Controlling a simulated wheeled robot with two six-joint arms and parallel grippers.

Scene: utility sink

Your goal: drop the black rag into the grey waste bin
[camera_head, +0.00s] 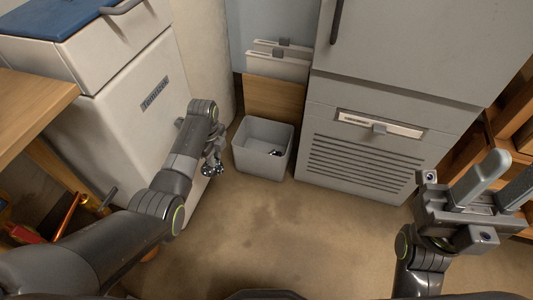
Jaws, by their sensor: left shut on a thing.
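The grey waste bin (247,161) stands open on the floor at the middle of the head view, against the wall between two cabinets. My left gripper (213,163) is left of the bin, apart from it, pointing down. It is shut on a small dark bundle, the black rag (211,170), mostly hidden by the fingers. My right gripper (496,180) is at the right edge with its fingers spread and nothing between them.
A small dark and pale item (275,153) lies inside the bin. A white cabinet (130,110) stands close behind my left arm. A grey vented cabinet (375,160) stands right of the bin. A wooden table (30,105) is at the left. The floor in front is clear.

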